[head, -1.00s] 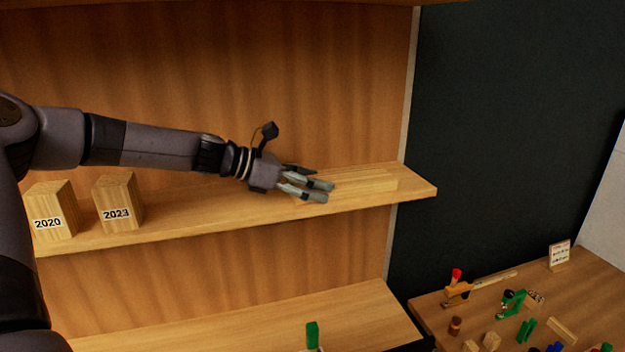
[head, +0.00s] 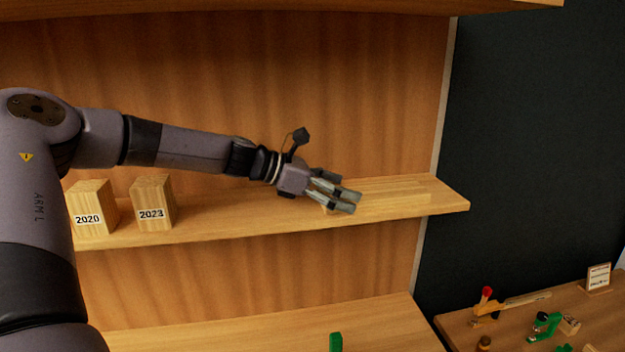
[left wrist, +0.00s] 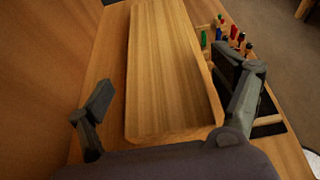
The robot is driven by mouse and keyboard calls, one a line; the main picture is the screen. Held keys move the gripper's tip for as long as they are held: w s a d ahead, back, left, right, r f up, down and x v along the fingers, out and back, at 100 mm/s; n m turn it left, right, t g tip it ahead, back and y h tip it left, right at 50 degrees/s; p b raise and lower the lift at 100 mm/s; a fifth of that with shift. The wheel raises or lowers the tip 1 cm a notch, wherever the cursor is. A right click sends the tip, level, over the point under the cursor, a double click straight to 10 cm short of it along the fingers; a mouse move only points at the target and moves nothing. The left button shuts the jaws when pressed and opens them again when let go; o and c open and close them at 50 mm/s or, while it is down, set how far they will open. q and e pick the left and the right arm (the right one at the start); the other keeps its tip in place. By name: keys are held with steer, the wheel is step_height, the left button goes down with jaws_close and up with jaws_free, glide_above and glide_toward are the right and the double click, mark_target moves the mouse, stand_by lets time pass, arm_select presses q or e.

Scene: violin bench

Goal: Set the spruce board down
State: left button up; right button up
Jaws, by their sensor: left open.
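The spruce board (head: 395,188) is a pale flat plank lying on the upper wooden shelf (head: 255,222), near its right end. In the left wrist view the board (left wrist: 165,70) stretches away lengthwise between the spread fingers. My left gripper (head: 345,198) is open at the board's near left end, just above the shelf. In the left wrist view the fingers of my left gripper (left wrist: 172,92) stand apart on either side of the board, with a visible gap on the left. The fingers hide part of the board's left end in the head view. My right gripper is not in view.
Two wooden blocks, labelled 2020 (head: 92,208) and 2023 (head: 153,203), stand on the shelf's left part. A lower shelf (head: 270,332) carries a green item (head: 335,342). A workbench (head: 520,312) with several small tools stands at the lower right.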

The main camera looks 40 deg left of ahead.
arm_select(q)
steer(key=b+v, duration=0.3)
steer(key=v, duration=0.8)
steer(key=shift+s+a, duration=0.2)
steer(key=shift+s, duration=0.05)
